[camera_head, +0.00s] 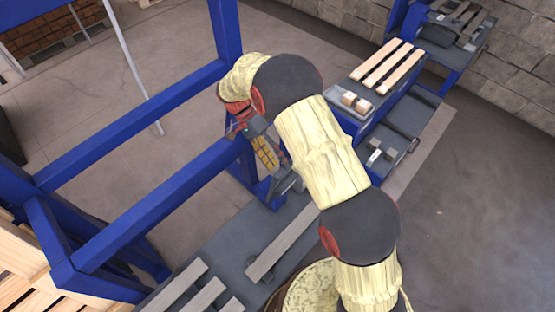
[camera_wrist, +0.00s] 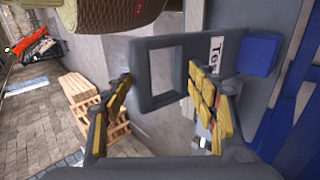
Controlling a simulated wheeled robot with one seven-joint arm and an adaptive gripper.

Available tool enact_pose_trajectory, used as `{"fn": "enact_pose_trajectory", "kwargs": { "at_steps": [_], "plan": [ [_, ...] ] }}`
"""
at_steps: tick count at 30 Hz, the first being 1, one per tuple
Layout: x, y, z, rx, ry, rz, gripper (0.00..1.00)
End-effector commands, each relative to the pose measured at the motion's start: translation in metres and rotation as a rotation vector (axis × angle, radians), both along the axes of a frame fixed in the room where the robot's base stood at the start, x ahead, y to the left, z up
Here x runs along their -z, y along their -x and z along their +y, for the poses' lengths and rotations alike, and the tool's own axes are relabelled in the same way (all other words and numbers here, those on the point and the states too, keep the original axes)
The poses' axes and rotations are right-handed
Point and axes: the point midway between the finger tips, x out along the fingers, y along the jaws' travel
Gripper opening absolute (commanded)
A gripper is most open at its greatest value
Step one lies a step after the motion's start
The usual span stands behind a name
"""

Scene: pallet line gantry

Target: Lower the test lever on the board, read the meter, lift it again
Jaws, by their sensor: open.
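In the wrist view a grey loop-shaped part (camera_wrist: 146,75) with a rectangular opening lies ahead of my gripper (camera_wrist: 160,80). It looks like a handle, but I cannot tell surely that it is the test lever. A white label (camera_wrist: 216,53) beside it starts with "Te" and is turned sideways. My gripper is open, with its yellow-padded fingers on either side of the loop; I cannot tell whether they touch it. In the head view my gripper (camera_head: 268,155) is beside the blue gantry post, and my arm hides much of the board. No meter face is readable.
A blue block (camera_wrist: 257,54) sits right of the label. Blue gantry beams (camera_head: 140,120) cross the left. A grey conveyor (camera_head: 225,250) with wooden slats runs below my arm, and more slats (camera_head: 388,65) lie on the far bench. A wooden pallet (camera_wrist: 90,110) stands on the floor.

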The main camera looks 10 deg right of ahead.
Motion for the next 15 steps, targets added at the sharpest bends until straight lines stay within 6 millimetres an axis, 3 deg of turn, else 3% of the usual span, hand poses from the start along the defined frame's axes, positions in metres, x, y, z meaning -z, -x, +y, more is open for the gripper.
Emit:
{"fn": "enact_pose_trajectory", "kwargs": {
  "at_steps": [15],
  "plan": [
    [0.0019,-0.0007,0.0018,0.001,-0.006,-0.006,0.38]
  ]
}}
